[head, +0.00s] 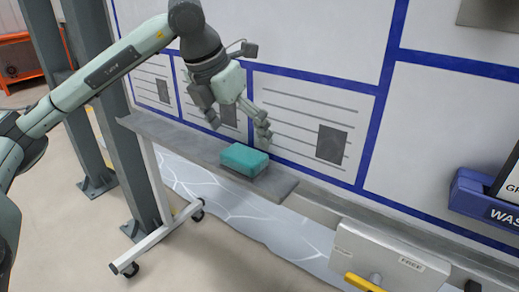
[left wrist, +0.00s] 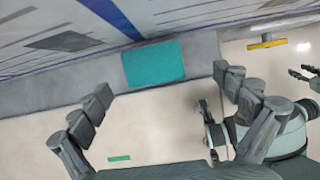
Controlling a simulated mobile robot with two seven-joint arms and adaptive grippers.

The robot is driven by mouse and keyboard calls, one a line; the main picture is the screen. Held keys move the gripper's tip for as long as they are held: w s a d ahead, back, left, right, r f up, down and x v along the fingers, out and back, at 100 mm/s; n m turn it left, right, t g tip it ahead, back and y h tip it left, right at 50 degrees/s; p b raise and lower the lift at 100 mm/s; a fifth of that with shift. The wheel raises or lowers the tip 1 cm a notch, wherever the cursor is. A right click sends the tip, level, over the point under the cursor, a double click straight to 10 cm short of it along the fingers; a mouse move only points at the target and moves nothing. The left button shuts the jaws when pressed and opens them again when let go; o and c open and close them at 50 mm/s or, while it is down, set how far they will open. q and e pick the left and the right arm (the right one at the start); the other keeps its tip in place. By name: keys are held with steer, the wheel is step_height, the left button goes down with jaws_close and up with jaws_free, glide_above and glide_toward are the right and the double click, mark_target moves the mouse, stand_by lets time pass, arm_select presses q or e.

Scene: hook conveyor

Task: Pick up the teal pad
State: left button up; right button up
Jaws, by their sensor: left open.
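The teal pad (head: 244,160) lies flat on a narrow grey shelf (head: 180,137) along the foot of a white board, near the shelf's right end. In the left wrist view the teal pad (left wrist: 154,64) shows whole, ahead of and between the spread fingers. My left gripper (head: 240,125) is open and empty, just above the pad and apart from it. Its fingers also frame the left wrist view (left wrist: 160,90). My right gripper (left wrist: 302,75) shows only in part at the right edge of the left wrist view; its jaw state is unclear.
The white board (head: 310,110) with blue lines and printed sheets rises right behind the shelf. A grey box with a yellow handle (head: 364,283) is at lower right. A blue bin (head: 480,195) hangs at far right. A grey post and a white wheeled stand (head: 155,240) are at left.

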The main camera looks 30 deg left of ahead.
mark_target(244, 153)
arm_select(q)
steer(key=shift+w+a+f, duration=0.1)
steer(key=shift+a+f, duration=0.2)
steer(key=shift+a, duration=0.05)
steer(key=x, duration=0.6)
steer(key=shift+a+f, duration=0.3)
steer(key=shift+f, duration=0.1)
steer(key=c, duration=1.1)
arm_select(e)
steer(key=shift+s+a+f, duration=0.15)
steer(key=shift+f, duration=0.05)
steer(key=shift+s, duration=0.1)
